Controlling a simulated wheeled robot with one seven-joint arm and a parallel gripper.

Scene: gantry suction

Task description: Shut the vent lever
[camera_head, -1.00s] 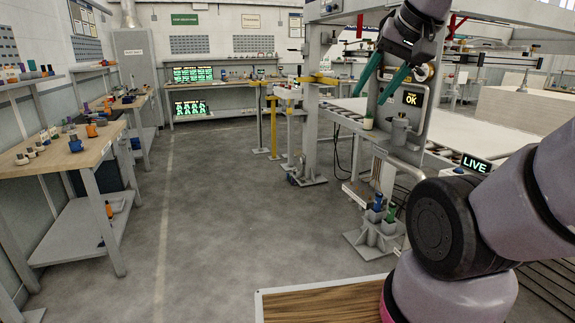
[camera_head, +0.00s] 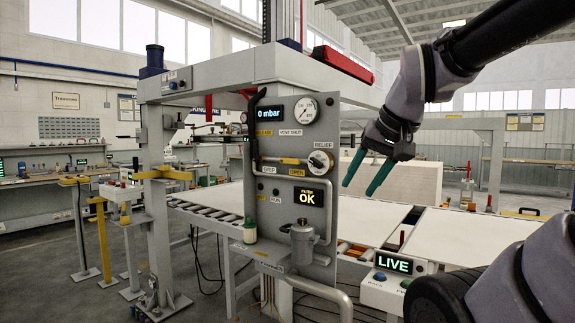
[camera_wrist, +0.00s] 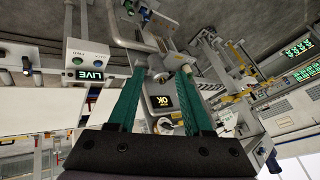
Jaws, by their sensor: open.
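The control panel (camera_head: 335,120) stands left of my gripper in the head view. Under its "VENT SHUT" label (camera_head: 290,132) a yellow bar (camera_head: 290,161) lies level along a thin pipe, above an "OPEN" label (camera_head: 297,172). A black upright handle (camera_head: 251,120) runs down the panel's left edge. I cannot tell for certain which is the vent lever. My gripper (camera_head: 358,190) is open and empty, its teal fingers pointing down to the right of the panel, apart from it in the picture. In the wrist view the panel's "OK" screen (camera_wrist: 161,101) shows between the fingers.
The gauge (camera_head: 305,108) and round relief knob (camera_head: 320,162) sit on the panel's right side. A grey canister (camera_head: 302,243) sticks out below. White boards (camera_head: 450,238) lie on the conveyor behind. A "LIVE" box (camera_head: 393,265) stands at lower right.

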